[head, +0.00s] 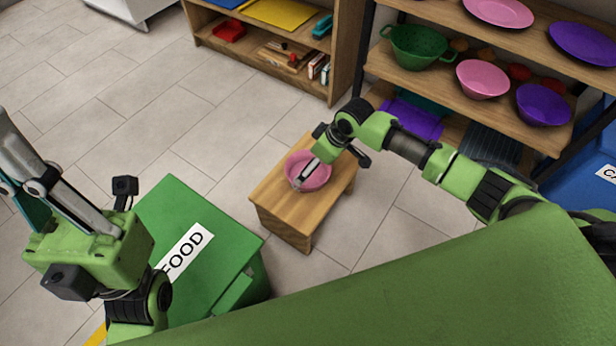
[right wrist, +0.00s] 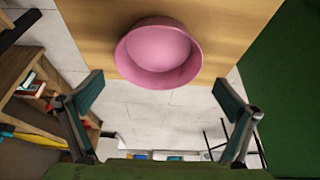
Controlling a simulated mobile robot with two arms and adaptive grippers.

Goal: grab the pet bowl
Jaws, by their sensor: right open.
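The pink pet bowl (head: 321,173) sits upright on a small wooden stool (head: 272,190) in the head view. It also shows in the right wrist view (right wrist: 158,55), where it looks empty and lies beyond the fingers, near the stool's edge. My right gripper (head: 301,182) is over the bowl in the head view and hides part of it. In the right wrist view its two teal-padded fingers (right wrist: 162,108) are spread wide with nothing between them. My left gripper (head: 12,165) is at the left edge of the head view, far from the bowl; its fingertips are partly cut off.
A green bin marked FOOD (head: 215,215) stands left of the stool. A shelf with a green colander (head: 420,48), pink and purple bowls and plates is at the upper right. A wooden bookcase (head: 265,55) stands behind.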

